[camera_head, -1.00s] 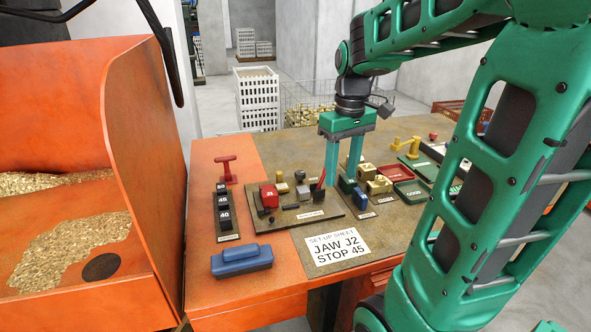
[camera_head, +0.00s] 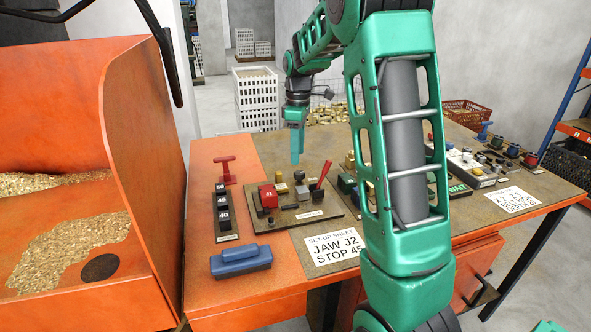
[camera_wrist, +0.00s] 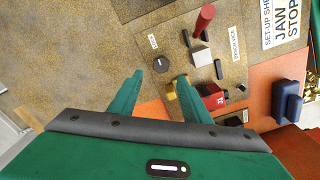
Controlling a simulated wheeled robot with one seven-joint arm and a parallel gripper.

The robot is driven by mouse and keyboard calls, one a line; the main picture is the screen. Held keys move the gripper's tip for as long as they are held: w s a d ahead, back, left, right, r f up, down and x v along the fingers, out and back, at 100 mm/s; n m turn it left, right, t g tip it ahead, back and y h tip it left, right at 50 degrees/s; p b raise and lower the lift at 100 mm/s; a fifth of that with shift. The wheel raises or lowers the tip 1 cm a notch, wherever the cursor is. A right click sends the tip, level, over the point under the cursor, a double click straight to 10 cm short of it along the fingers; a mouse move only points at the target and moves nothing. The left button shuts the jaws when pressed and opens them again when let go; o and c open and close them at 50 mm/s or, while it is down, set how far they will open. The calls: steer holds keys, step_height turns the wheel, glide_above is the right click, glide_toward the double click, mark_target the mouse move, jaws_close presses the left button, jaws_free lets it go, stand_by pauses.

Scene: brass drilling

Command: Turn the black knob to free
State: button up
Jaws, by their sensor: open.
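The black knob (camera_wrist: 161,65) is a round dial with a pale mark, on the bench vice plate (camera_wrist: 220,55) in the wrist view. A small white label, too small to read surely, is beside it. In the head view the knob (camera_head: 299,175) shows just beyond the vice's grey block. My gripper (camera_wrist: 160,78) is open and empty, its two fingertips on either side of the knob in the picture. In the head view my gripper (camera_head: 296,160) hangs above the back of the plate near the knob. I cannot tell the exact height gap; no contact shows.
A lever with a red handle (camera_head: 321,175), a red block (camera_head: 268,196) and a brass piece (camera_head: 279,177) stand close by on the plate. A black stop rack (camera_head: 224,214) and blue block (camera_head: 241,261) are to the left. My arm hides the bench's middle.

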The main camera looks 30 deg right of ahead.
mark_target(298, 172)
step_height(298, 172, down, 6)
steer(key=shift+f, duration=0.25)
steer(key=c, duration=1)
